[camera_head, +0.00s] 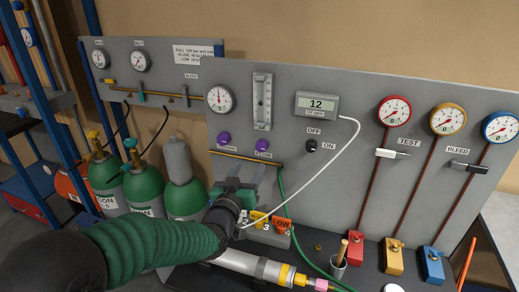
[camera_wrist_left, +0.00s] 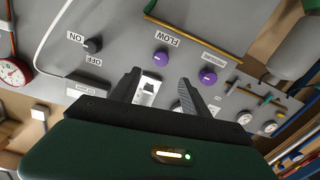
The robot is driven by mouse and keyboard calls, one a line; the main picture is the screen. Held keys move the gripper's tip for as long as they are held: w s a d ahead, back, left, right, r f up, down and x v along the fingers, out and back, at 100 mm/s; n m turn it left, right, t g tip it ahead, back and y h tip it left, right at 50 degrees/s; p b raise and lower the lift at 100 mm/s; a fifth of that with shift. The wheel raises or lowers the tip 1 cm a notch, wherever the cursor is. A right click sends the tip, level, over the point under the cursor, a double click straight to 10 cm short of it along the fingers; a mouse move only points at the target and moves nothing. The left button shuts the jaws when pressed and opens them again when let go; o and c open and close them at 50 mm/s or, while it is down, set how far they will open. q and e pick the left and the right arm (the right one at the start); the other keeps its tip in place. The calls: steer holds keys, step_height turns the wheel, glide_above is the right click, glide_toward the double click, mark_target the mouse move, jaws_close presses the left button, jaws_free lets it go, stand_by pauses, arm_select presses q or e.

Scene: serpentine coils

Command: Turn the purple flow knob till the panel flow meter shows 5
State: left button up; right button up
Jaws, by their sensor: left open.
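The purple flow knob (camera_head: 262,145) is on the grey panel, below the flow meter (camera_head: 262,100), a clear upright tube whose reading is too small to make out. A second purple knob (camera_head: 224,139) is to its left. In the wrist view, which is upside down, the flow knob (camera_wrist_left: 161,57) is by the FLOW label and the second knob (camera_wrist_left: 208,76) is to its right. My left gripper (camera_head: 250,172) is open and empty, in front of the panel and below the flow knob, apart from it. The flow meter (camera_wrist_left: 147,90) shows between its fingers. My right gripper is not in view.
A display reading 12 (camera_head: 317,106) and a black ON/OFF knob (camera_head: 311,146) are to the right. A white cable and a green hose (camera_head: 281,185) run nearby. Green gas cylinders (camera_head: 143,186) stand left. Coloured gauges and valves are on the right. A metal cup (camera_head: 338,266) stands on the bench.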

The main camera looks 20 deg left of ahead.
mark_target(260, 148)
arm_select(q)
steer(key=w+p, duration=0.1)
steer(key=w, duration=1)
steer(key=shift+w+f, duration=0.15)
steer(key=shift+w, duration=0.2)
steer(key=shift+c, duration=0.2)
jaws_close()
